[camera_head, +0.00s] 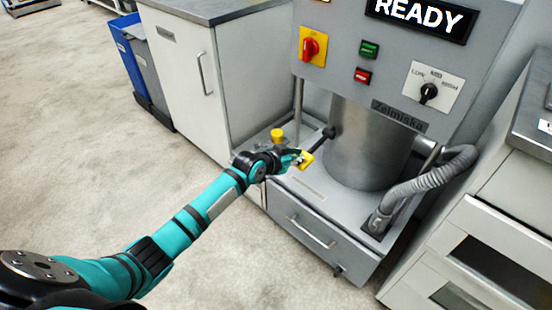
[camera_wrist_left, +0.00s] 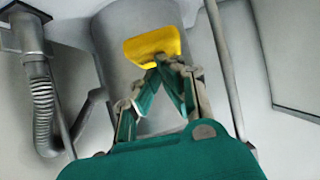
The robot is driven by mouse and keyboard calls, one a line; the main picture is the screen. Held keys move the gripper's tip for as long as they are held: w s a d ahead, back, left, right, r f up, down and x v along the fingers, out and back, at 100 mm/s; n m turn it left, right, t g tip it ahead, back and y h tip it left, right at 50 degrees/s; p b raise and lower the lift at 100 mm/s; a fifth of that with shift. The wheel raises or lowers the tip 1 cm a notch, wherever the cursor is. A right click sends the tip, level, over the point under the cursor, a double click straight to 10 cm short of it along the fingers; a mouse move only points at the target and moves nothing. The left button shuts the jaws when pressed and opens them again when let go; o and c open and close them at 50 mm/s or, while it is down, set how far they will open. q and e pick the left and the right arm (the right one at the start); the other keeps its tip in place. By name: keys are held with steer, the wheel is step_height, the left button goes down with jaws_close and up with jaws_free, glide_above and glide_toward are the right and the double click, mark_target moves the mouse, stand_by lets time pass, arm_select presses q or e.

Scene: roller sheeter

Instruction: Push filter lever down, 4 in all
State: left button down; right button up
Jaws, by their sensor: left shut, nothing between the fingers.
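A lever with a yellow handle (camera_head: 305,161) and a dark rod (camera_head: 318,145) sticks out from the front left of the steel cylinder (camera_head: 365,150), angled down toward my gripper. I take it to be the filter lever. My left gripper (camera_head: 297,157) is shut and empty, its fingertips right at the yellow handle; I cannot tell whether they touch. In the left wrist view the yellow handle (camera_wrist_left: 152,45) sits just beyond the closed fingertips (camera_wrist_left: 165,66), in front of the cylinder. My right gripper is not in view.
A yellow-topped knob (camera_head: 277,134) stands behind my left wrist. A grey ribbed hose (camera_head: 432,176) runs right of the cylinder. The panel above carries a red rotary switch (camera_head: 311,46), green and red buttons and a READY display (camera_head: 418,15).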

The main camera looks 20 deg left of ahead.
arm_select(q)
steer(key=p+v, duration=0.2)
steer(key=v, duration=0.7)
steer(key=shift+s+f, duration=0.25)
steer(key=shift+f, duration=0.05)
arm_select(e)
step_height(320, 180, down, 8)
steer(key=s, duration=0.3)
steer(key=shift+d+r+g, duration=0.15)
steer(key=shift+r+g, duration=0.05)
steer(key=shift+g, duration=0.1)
arm_select(q)
steer(key=shift+a, duration=0.15)
steer(key=r+t, duration=0.1)
steer(key=r+t+b, duration=0.1)
steer(key=r, duration=0.1)
steer(key=r+h+b, duration=0.1)
steer(key=r, duration=0.1)
steer(key=shift+s+d+r+t, duration=0.15)
steer(key=shift+d+r+t, duration=0.15)
steer(key=shift+t, duration=0.1)
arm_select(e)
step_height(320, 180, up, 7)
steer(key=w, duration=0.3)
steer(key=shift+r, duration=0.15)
arm_select(q)
steer(key=shift+f, duration=0.1)
